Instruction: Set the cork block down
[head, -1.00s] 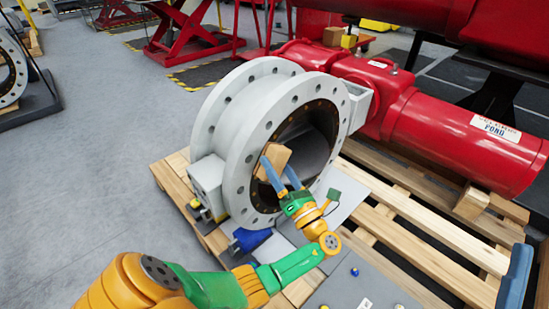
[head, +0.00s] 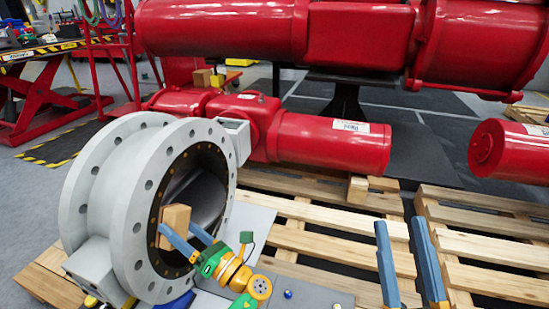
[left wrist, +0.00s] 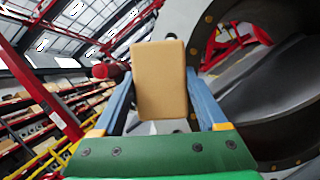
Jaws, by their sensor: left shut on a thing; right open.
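The cork block (head: 174,222) is a tan rectangular block held by my left gripper (head: 188,236), in front of the opening of the grey flanged valve in the head view. In the left wrist view the cork block (left wrist: 160,80) sits between the two blue fingers of my left gripper (left wrist: 162,95). The fingers are shut on its sides. My right gripper (head: 408,262) shows at the lower right of the head view as two blue fingers standing apart. It is open and empty, above the wooden pallet. What lies directly under the block is hidden in these views.
The grey flanged valve (head: 138,205) stands on a wooden pallet at the left. Red actuator cylinders (head: 330,145) lie behind it. Wooden pallet slats (head: 310,215) with gaps fill the middle. A grey panel (head: 305,292) lies at the front, and a pale sheet (head: 250,222) lies beside the valve.

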